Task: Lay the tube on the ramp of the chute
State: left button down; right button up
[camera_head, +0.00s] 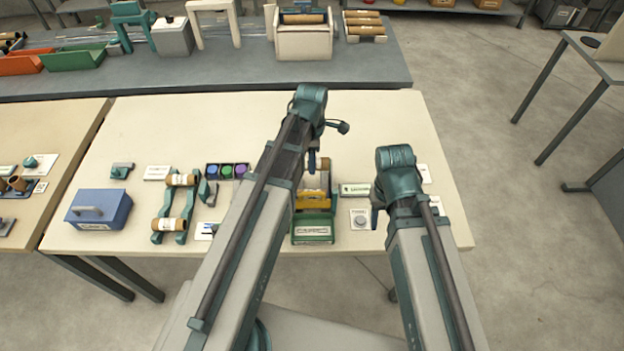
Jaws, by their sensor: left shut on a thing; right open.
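My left gripper (312,160) points down over the middle of the near table. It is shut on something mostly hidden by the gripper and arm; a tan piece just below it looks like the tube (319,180). Under it stands a green and yellow unit (314,218) with a label at its front, which looks like the chute. Its ramp is partly covered, and I cannot tell whether the tube touches it. My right gripper (376,214) is open and empty, to the right of this unit, near a small plate with a round button (360,220).
Left of my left arm are a green stand (164,208) carrying two brown tubes, a box with coloured round inserts (227,171) and a blue case (98,208). A grey bench (240,74) behind holds bins and a white holder (303,42).

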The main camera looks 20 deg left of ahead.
pick_arm(q)
notch_tip(320, 180, down, 6)
jog(key=b, duration=0.5)
jog(key=shift+f, duration=0.2)
jog(key=shift+f+b, duration=0.5)
jog(key=shift+b, duration=0.1)
jog(key=shift+c, duration=1.8)
grip_release()
jog(key=shift+s, duration=0.1)
jog(key=shift+r, duration=0.1)
